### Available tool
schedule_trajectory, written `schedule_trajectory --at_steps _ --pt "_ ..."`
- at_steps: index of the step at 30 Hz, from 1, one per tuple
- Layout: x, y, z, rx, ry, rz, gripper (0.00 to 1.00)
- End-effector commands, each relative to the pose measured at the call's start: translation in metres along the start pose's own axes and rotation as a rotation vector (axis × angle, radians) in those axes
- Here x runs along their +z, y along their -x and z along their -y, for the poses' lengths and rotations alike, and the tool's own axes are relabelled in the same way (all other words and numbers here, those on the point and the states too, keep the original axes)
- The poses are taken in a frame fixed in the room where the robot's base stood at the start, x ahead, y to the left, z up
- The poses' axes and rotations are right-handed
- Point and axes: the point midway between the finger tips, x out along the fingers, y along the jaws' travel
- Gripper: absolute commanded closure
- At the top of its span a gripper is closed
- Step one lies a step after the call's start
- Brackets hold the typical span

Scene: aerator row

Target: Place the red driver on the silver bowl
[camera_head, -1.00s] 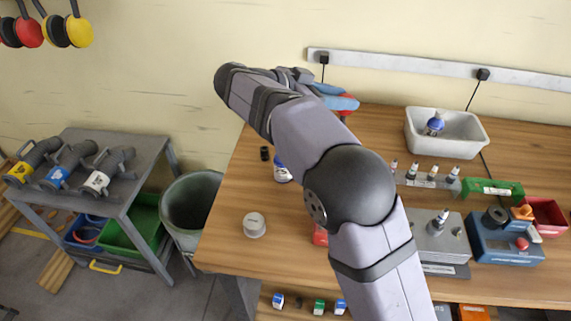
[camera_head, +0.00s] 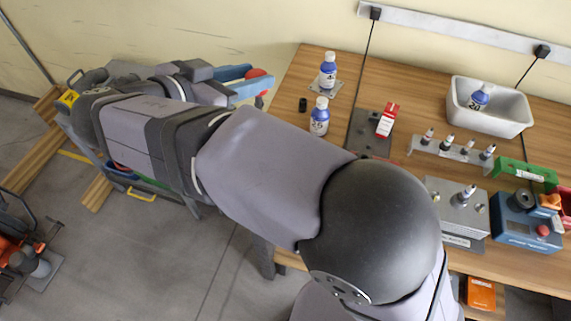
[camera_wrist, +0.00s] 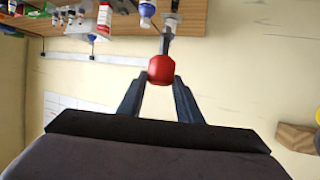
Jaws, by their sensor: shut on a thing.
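My gripper (camera_head: 257,80) has blue fingers and is in the air left of the wooden table in the head view. It is shut on the red driver (camera_head: 258,73), which is mostly hidden by the fingers there. In the wrist view the driver's round red handle (camera_wrist: 161,69) sits between the fingertips (camera_wrist: 162,76), with a grey shaft beyond it. I cannot make out a silver bowl in the current views; my arm covers the table's front left.
Blue-labelled bottles (camera_head: 319,116), a red-and-white box (camera_head: 387,119) and a white basin (camera_head: 489,122) stand on the table (camera_head: 420,96). A grey metal block (camera_head: 459,212) and a blue device (camera_head: 521,222) are at the right. Wooden planks (camera_head: 40,155) lie at the left.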

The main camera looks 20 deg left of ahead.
Motion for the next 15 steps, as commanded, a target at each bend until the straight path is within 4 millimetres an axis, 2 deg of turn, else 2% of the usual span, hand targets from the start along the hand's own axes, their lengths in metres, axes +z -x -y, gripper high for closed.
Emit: schedule_trajectory --at_steps 2,9,12,15 --pt "0.009 0.006 -0.011 0.005 0.001 -0.001 0.94" --pt "0.036 -0.008 -0.054 0.115 -0.045 -0.003 0.94" --pt "0.039 -0.008 -0.066 0.171 -0.072 -0.002 0.94" --pt "0.038 -0.007 -0.069 0.201 -0.085 -0.001 0.94"
